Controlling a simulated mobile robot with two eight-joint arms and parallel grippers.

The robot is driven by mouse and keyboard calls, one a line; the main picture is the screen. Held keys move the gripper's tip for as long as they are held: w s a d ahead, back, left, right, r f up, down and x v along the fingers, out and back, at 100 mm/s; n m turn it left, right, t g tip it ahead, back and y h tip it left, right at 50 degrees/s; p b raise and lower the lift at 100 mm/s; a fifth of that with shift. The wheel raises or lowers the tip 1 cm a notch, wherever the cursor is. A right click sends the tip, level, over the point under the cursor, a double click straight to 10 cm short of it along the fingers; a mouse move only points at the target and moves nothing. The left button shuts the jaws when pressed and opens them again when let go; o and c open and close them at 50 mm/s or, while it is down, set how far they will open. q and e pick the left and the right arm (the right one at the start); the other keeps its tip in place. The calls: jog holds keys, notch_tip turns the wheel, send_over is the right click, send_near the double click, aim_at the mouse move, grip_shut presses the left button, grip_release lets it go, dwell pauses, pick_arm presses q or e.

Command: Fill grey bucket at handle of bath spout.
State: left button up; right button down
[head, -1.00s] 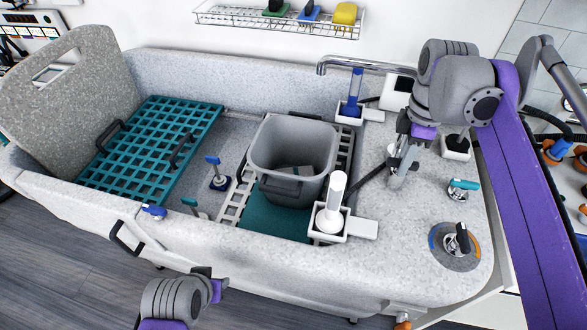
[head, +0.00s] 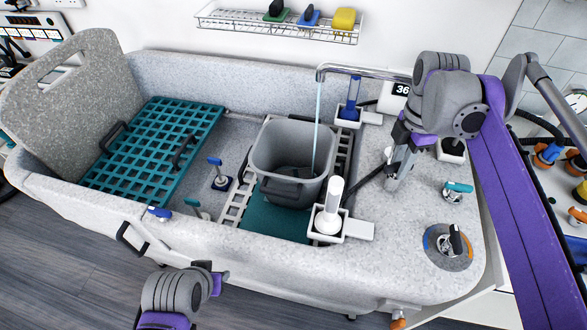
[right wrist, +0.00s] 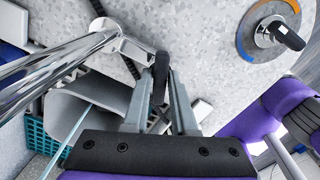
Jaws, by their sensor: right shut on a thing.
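The grey bucket (head: 290,190) stands upright in the bath, under the chrome spout (head: 365,72). A thin stream of water (head: 317,125) falls from the spout into the bucket; the water level is hard to tell. My right gripper (head: 394,174) is at the bath's right ledge, by the spout's base. In the right wrist view my right gripper (right wrist: 160,108) is shut on the black handle (right wrist: 160,68) beside the chrome spout (right wrist: 60,65). My left gripper (head: 217,280) is low in front of the bath, away from the bucket, and its jaws are unclear.
A white bottle (head: 331,205) in a holder stands right of the bucket, and a blue bottle (head: 352,98) behind. A teal grate (head: 155,150) covers the bath's left part. A round dial (head: 450,245) and a teal-handled valve (head: 457,188) sit on the right ledge.

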jog(key=shift+n, duration=0.4)
jog(key=shift+r+n+p, duration=0.1)
jog(key=shift+n+p, duration=0.25)
jog(key=shift+n, duration=0.05)
dwell(7.2)
